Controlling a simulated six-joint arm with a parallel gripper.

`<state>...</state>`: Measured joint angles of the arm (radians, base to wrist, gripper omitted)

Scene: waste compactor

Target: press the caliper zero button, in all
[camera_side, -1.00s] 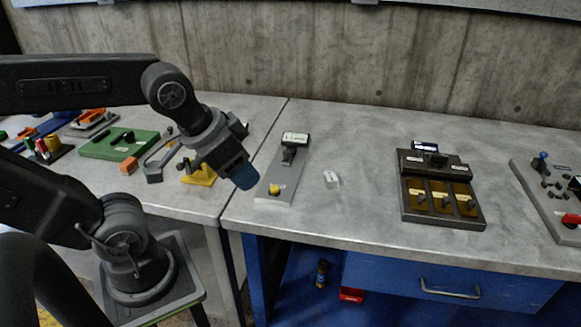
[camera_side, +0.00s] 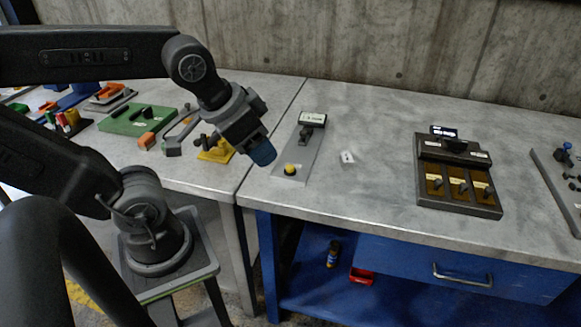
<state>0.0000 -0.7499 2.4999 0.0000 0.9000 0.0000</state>
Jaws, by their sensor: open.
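A long grey plate (camera_side: 303,147) lies on the bench to the right of my gripper. It carries a small pale display (camera_side: 313,118) at its far end and a round yellow button (camera_side: 291,169) at its near end. The lettering on the display is too small to read, so I cannot confirm that this is the caliper zero station. My gripper (camera_side: 262,153) has blue fingertips and is open and empty. It hangs to the left of the yellow button, apart from it in the picture, tilted downward. The gap between the fingers is hard to see.
A small white block (camera_side: 347,157) lies right of the plate. Further right stands a dark box (camera_side: 457,170) with several amber compartments. A yellow fixture (camera_side: 216,152) and a green plate (camera_side: 138,118) lie on the left bench. The bench between plate and dark box is mostly clear.

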